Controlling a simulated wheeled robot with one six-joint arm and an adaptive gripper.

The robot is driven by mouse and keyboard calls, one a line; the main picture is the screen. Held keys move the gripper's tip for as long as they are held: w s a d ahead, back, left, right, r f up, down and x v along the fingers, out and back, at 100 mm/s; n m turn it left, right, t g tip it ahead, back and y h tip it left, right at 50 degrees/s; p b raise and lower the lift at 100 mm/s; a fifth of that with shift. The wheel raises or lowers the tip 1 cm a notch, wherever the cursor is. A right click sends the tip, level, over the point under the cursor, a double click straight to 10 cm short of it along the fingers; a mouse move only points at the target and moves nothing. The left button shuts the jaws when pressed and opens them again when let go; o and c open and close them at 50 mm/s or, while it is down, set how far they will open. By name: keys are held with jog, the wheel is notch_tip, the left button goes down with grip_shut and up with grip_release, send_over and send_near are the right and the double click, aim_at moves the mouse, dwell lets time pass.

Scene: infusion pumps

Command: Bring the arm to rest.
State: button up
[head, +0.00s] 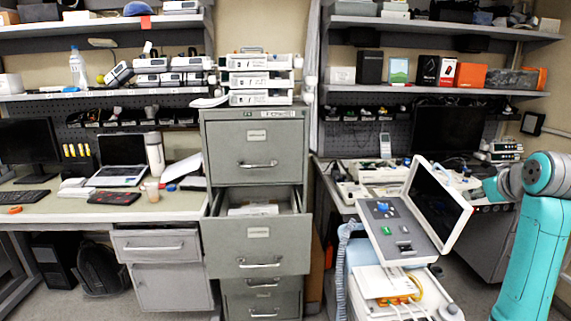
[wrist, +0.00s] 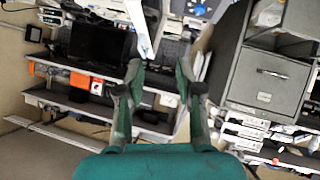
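My teal arm (head: 535,240) stands at the right edge of the head view, its upper part bent near the right-hand desk. My gripper cannot be made out clearly there. In the wrist view my gripper (wrist: 158,80) has its two dark green fingers spread apart. Nothing is held between them; only background shows in the gap. The wrist view is turned over, with the shelves low in the picture.
A grey filing cabinet (head: 252,150) stands in the middle with one drawer (head: 258,245) pulled out.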

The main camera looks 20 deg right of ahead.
jog(key=w+a+f+t+y, duration=0.1)
jog(key=w+a+f, duration=0.1)
jog(key=a+f, duration=0.6)
jog(key=w+a+f, duration=0.3)
jog(key=f, duration=0.9)
jog(key=s+a+f+t, duration=0.1)
jog(key=s+a+f, duration=0.2)
jog(key=a+f, duration=0.5)
jog(key=s+a+f, duration=0.3)
jog(key=a+f, duration=0.4)
jog(key=a, duration=0.1)
jog(key=s+a+f+t+y, duration=0.1)
jog(key=s+a+f, duration=0.2)
jog(key=s+a, duration=0.45)
jog(key=s+a+f+t+y, duration=0.1)
jog(key=s+a+f, duration=0.2)
jog(key=s+a, duration=0.5)
jog(key=s+a+r+n+y, duration=0.1)
jog(key=s+a+r, duration=0.2)
jog(key=s, duration=0.6)
jog(key=s+a+r+n+t+y, duration=0.1)
jog(key=s+a+r+y, duration=0.1)
jog(key=s, duration=0.8)
jog(key=shift+a+r+n, duration=0.3)
jog(key=shift+a+r, duration=0.3)
jog(key=shift+r, duration=0.3)
